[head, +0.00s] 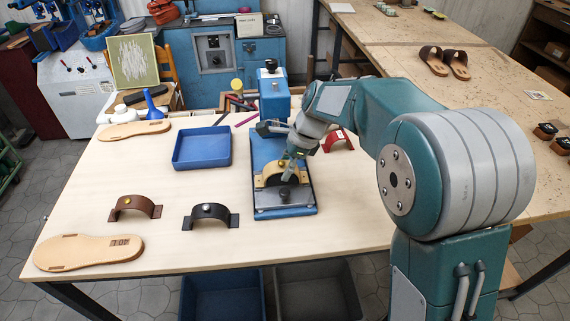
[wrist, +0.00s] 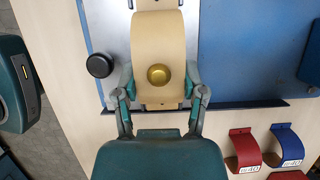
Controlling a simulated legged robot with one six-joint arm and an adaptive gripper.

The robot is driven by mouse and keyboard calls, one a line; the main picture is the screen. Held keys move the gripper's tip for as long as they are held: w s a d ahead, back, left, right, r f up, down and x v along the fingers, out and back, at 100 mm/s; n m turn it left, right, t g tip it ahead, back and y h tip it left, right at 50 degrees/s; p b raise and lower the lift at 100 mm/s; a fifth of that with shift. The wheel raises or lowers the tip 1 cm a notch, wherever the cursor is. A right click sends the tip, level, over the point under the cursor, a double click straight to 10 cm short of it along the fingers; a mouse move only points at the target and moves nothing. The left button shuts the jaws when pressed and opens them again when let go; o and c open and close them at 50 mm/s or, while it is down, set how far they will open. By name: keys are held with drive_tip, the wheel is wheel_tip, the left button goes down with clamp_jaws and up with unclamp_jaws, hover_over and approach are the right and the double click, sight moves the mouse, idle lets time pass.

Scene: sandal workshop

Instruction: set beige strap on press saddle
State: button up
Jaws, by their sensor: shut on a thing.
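The beige strap (head: 262,181) is an arched band with a brass stud, over the plate of the blue press (head: 262,147). A dark rounded form, likely the saddle (head: 283,179), shows beneath its arch. I cannot tell whether the strap rests on it. My gripper (head: 291,163) comes down from above and behind the strap. In the wrist view my gripper (wrist: 159,88) has a finger on each side of the strap (wrist: 158,40), closed on it around the stud. The press's black knob (wrist: 100,65) is to the left.
A brown strap (head: 136,206) and a black strap (head: 211,214) stand to the left, near a blue tray (head: 202,147). A red strap (head: 338,140) stands behind my arm. The wrist view also shows a blue strap (wrist: 287,143). The table's left middle is clear.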

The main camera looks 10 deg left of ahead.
drive_tip(key=shift+f, duration=0.2)
idle(0.4)
drive_tip(key=o, duration=1)
drive_tip(key=shift+c, duration=0.2)
drive_tip(key=shift+o, duration=0.4)
drive_tip(key=shift+r, duration=3.55)
